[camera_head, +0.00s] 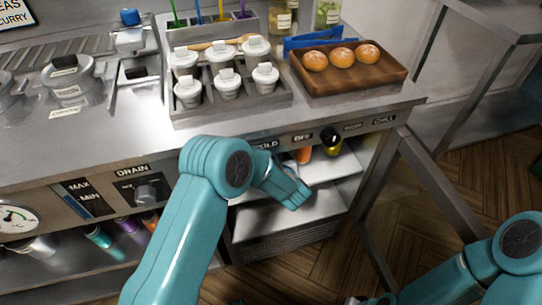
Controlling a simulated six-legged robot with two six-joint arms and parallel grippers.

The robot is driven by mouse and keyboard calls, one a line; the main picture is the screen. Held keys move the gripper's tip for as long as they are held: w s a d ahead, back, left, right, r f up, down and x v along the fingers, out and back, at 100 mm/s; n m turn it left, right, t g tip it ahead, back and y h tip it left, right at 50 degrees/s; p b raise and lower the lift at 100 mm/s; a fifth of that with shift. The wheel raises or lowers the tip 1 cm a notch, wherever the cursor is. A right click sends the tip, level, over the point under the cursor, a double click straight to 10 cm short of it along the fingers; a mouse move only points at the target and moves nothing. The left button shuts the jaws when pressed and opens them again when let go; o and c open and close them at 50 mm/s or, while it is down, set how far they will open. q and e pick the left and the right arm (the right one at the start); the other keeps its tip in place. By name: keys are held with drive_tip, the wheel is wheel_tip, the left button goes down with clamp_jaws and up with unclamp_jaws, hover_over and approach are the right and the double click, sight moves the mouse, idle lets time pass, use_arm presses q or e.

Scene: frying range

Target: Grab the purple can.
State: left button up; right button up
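A purple can (127,224) lies on the shelf under the counter at the lower left, between a teal one and an orange one. Its upper part is hidden by the counter front. My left gripper (300,196) is in front of the open compartment at the middle, well to the right of the purple can and apart from it. Its fingers are small and seen from behind, so I cannot tell if they are open. My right arm is at the lower right; its gripper (368,300) is mostly cut off by the bottom edge.
The teal can (98,237) and orange can (150,220) flank the purple one. The steel counter (120,135) carries lidded pots (228,84) and a wooden tray (350,82) with buns.

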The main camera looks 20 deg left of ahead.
use_arm(q)
drive_tip(key=shift+x, duration=0.8)
drive_tip(key=shift+r, duration=0.1)
drive_tip(key=c, duration=1.3)
drive_tip(key=shift+o, duration=0.2)
